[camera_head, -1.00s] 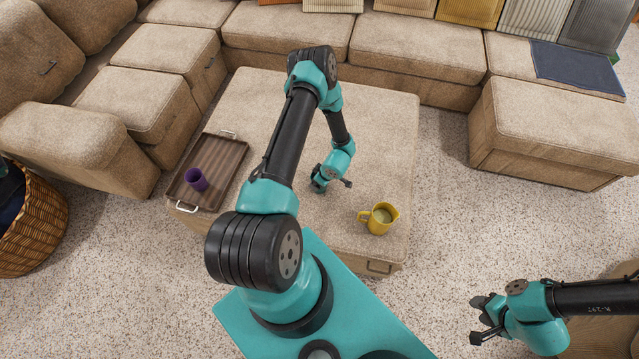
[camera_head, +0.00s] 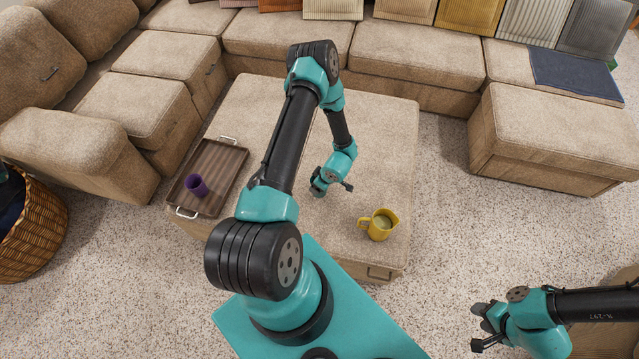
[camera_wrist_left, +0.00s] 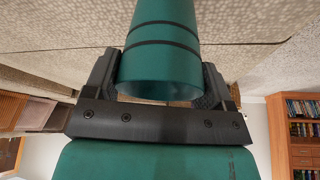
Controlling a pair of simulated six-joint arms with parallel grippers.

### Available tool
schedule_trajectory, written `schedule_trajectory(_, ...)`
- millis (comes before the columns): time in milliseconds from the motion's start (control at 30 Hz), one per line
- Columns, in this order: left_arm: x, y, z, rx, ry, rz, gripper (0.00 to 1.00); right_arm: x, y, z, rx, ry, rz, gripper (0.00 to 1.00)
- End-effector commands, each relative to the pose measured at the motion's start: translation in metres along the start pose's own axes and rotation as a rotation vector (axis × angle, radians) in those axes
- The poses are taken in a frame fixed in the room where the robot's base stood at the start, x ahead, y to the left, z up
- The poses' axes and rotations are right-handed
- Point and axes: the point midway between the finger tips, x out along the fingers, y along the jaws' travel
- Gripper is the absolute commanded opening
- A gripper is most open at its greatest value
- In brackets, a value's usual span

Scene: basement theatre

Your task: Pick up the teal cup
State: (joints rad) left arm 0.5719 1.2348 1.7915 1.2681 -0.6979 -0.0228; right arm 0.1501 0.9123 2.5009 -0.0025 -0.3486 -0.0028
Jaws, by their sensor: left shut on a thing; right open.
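The teal cup (camera_wrist_left: 162,60) has dark bands and sits between the two fingers of my left gripper (camera_wrist_left: 156,85) in the left wrist view. The fingers are shut on its sides. In the head view my left gripper (camera_head: 331,186) is over the beige ottoman, and I cannot make out the cup there. My right gripper (camera_head: 478,326) is open and empty at the lower right, over the carpet and away from the ottoman.
A purple cup (camera_head: 196,185) stands on the tray. A wicker basket (camera_head: 35,235) and sofas surround it. The ottoman's right side is mostly clear.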

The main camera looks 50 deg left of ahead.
Motion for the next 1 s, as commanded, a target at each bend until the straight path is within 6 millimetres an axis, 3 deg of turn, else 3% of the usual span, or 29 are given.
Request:
schedule_trajectory(300, -0.024, -0.071, 0.042, 0.014, -0.005, -0.006, 0.54, 0.000, 0.000, 0.000, 0.000, 0.000, 0.000, 0.43)
schedule_trajectory(500, -0.037, -0.106, 0.061, 0.010, -0.004, -0.005, 0.54, 0.000, 0.000, 0.000, 0.000, 0.000, 0.000, 0.43)
schedule_trajectory(700, -0.043, -0.123, 0.071, 0.006, -0.003, -0.004, 0.54, 0.000, 0.000, 0.000, 0.000, 0.000, 0.000, 0.43)
schedule_trajectory(1000, -0.044, -0.126, 0.072, 0.004, -0.003, -0.003, 0.54, 0.000, 0.000, 0.000, 0.000, 0.000, 0.000, 0.43)
